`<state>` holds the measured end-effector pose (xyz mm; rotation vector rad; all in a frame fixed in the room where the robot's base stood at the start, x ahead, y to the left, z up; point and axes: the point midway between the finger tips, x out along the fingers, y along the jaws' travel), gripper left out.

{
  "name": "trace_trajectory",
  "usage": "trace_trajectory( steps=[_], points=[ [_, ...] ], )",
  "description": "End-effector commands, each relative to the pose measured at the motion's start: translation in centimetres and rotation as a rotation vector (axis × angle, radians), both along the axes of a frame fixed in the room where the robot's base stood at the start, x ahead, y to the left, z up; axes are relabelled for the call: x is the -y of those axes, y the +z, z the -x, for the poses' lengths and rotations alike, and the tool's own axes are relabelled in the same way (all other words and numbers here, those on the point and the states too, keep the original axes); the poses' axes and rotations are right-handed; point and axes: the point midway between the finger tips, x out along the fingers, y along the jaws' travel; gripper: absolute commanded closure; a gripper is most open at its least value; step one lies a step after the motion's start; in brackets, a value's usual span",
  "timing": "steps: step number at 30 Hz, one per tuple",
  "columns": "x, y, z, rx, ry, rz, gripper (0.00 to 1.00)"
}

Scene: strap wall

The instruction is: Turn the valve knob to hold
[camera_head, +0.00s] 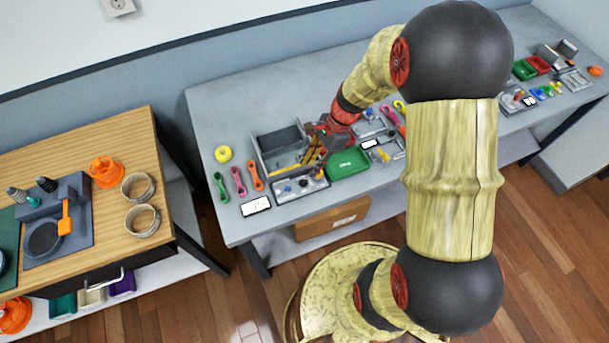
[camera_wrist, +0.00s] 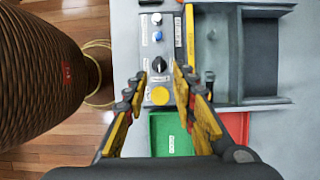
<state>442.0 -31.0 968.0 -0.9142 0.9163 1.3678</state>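A grey control panel (camera_wrist: 147,50) lies on the workbench. It carries a black knob with a pale pointer mark (camera_wrist: 159,65), a yellow round button (camera_wrist: 160,95), a blue knob (camera_wrist: 157,36) and a white knob (camera_wrist: 156,18). The black knob looks like the valve knob; its labels are too small to read. My gripper (camera_wrist: 159,73) is open, with one yellow-and-black finger on each side of the black knob in the picture. I cannot tell its height above the knob or any contact. The panel also shows in the head view (camera_head: 287,197), below my gripper (camera_head: 318,155).
A grey open box (camera_wrist: 265,98) stands beside the panel. A green tray (camera_wrist: 170,135) and a red tray (camera_wrist: 237,125) lie near it.

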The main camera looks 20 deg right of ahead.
Motion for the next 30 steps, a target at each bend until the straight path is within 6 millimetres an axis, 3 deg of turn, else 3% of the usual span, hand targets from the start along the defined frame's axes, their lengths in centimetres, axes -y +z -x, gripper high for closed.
trace_trajectory(
  steps=[6,12,24,30],
  points=[
    [-1.4,-3.4,0.1,-0.003,0.002,-0.001,0.73],
    [-2.3,-5.5,0.1,-0.002,0.003,0.000,0.73],
    [-2.5,-6.0,0.1,0.000,0.002,0.000,0.74],
    [-2.5,-6.0,0.1,0.000,0.002,0.000,0.85]
  ],
)
